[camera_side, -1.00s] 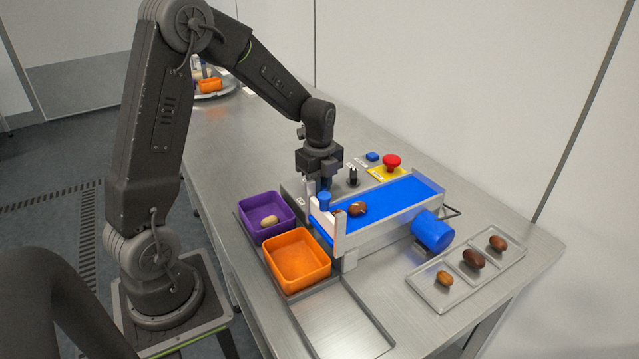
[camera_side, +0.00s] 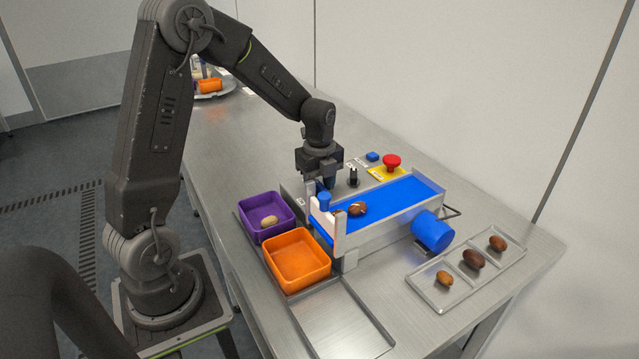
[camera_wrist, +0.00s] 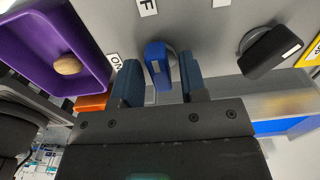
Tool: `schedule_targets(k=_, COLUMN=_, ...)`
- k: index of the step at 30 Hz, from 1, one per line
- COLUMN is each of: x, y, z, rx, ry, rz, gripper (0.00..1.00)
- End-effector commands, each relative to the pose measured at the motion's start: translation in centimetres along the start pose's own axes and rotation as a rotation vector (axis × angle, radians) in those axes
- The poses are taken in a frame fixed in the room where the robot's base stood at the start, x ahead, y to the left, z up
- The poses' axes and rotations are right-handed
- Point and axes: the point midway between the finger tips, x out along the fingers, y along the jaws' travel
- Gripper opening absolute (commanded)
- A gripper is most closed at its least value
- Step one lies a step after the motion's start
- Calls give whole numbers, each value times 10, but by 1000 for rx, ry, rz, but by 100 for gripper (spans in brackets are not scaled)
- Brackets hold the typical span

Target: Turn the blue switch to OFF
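The blue switch (camera_wrist: 157,66) is in the wrist view, an upright-looking bar knob on the grey panel (camera_wrist: 205,45). My gripper (camera_wrist: 160,80) has one dark blue finger on each side of it. The fingers are apart, with narrow gaps showing beside the knob, so they stand around it without clearly gripping. An ON label (camera_wrist: 115,63) lies left of the knob, and a partly cut-off label ending in F (camera_wrist: 147,7) lies above it. In the side view my gripper (camera_side: 320,184) is low over the panel's near end, and it hides much of that spot.
A black knob (camera_wrist: 270,50) stands to the right on the panel. A blue conveyor belt (camera_side: 400,196) carries dates close by. A purple bin (camera_side: 250,205) and an orange bin (camera_side: 297,262) stand beside it. A red button (camera_side: 391,161) is farther back.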

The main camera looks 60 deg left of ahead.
Motion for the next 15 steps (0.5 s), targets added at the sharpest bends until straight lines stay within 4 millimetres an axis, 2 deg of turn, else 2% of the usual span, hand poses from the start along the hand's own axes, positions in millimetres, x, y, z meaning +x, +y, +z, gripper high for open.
schedule_targets(k=10, x=-2, y=0, z=0, rx=-1, ry=0, rz=0, gripper=45)
schedule_targets(k=15, x=-23, y=-1, z=0, rx=-1, ry=-2, rz=-5, gripper=45)
